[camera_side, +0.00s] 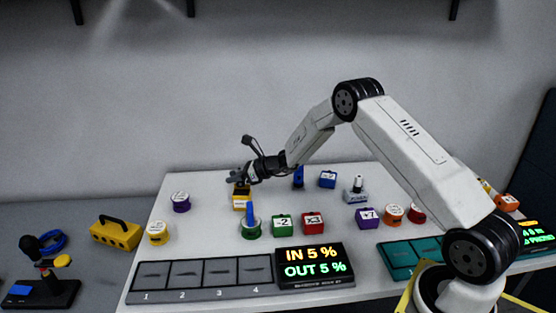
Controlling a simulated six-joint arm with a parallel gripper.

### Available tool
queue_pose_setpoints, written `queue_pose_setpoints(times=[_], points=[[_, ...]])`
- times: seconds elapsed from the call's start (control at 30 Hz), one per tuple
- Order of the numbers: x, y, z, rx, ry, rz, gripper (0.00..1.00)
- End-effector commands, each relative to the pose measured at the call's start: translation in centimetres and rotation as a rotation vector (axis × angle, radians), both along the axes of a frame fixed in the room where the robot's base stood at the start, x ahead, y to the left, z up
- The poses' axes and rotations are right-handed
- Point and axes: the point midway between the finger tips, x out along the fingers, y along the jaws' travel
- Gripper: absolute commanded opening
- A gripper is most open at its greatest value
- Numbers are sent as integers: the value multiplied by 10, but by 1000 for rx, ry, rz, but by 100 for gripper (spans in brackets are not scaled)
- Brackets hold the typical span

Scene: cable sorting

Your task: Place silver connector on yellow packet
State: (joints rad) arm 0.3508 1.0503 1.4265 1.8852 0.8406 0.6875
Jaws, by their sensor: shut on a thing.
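My gripper (236,178) is at the left end of my outstretched arm, over the back left part of the table. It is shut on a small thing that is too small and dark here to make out. Just below it stands a small yellow block with a dark top (241,200), which may be the yellow packet. I cannot tell whether the gripper or what it holds touches this block. I cannot make out a silver connector with certainty. A grey piece with an upright pale post (356,190) stands further right.
A green round piece with a blue post (250,226) stands in front of the yellow block. Green (283,225) and red (313,222) blocks are beside it. A grey numbered tray (205,291) and a display (314,265) line the front. Purple (181,202) and yellow (158,233) round pieces are left.

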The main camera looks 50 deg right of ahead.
Motion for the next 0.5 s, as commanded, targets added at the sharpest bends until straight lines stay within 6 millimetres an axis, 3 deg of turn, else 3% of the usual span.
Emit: queue_pose_setpoints(times=[0.2,0.5], points=[[-1,0,-23,1,2,-1,0],[0,0,-25,1,-1,0,0]])
